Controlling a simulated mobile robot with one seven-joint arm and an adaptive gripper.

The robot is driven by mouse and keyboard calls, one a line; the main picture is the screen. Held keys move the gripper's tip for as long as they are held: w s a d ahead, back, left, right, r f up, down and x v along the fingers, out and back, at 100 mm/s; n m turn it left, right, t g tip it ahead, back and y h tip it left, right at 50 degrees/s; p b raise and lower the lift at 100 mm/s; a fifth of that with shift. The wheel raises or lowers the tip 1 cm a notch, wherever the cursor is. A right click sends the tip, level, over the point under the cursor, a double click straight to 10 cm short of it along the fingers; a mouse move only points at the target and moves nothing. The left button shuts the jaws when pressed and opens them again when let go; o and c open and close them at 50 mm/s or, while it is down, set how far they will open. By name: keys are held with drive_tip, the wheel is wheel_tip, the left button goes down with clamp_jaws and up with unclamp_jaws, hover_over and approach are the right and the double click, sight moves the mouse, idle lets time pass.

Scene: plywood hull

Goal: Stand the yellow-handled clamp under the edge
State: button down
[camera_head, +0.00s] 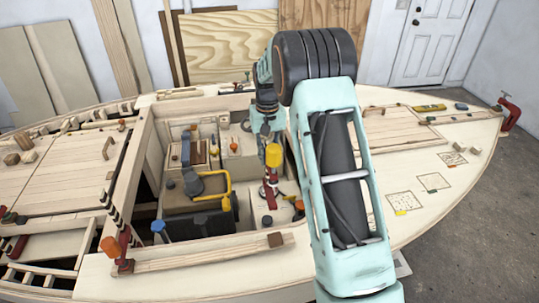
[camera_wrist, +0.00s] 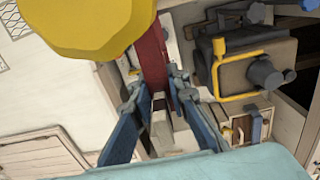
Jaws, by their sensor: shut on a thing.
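The yellow-handled clamp shows its yellow handle (camera_head: 273,154) at the top and its red body (camera_head: 270,190) below, roughly upright over the open well of the hull. In the wrist view the yellow handle (camera_wrist: 85,22) is large at the upper left, with the red bar (camera_wrist: 151,55) beside it. My gripper (camera_wrist: 156,88) has its blue fingers on both sides of the red bar and is shut on it. In the head view my gripper (camera_head: 268,135) is just behind the handle, partly hidden. I cannot tell whether the clamp's foot touches anything.
The well holds a dark box with a yellow rail (camera_head: 218,196) left of the clamp. An orange-handled clamp (camera_head: 112,247) stands at the front left edge. A red clamp (camera_head: 507,113) grips the far right tip.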

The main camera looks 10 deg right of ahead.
sight(274, 205)
wheel_tip(274, 205, down, 12)
drive_tip(key=b, duration=0.6)
drive_tip(key=shift+f, duration=0.1)
drive_tip(key=shift+s+f+b, duration=0.1)
drive_tip(key=shift+s+b, duration=0.2)
drive_tip(key=shift+b, duration=0.25)
idle(0.7)
drive_tip(key=shift+s, duration=0.1)
drive_tip(key=shift+s+b, duration=0.55)
drive_tip(key=shift+s, duration=1.7)
drive_tip(key=shift+s+b, duration=0.5)
drive_tip(key=shift+s, duration=1.85)
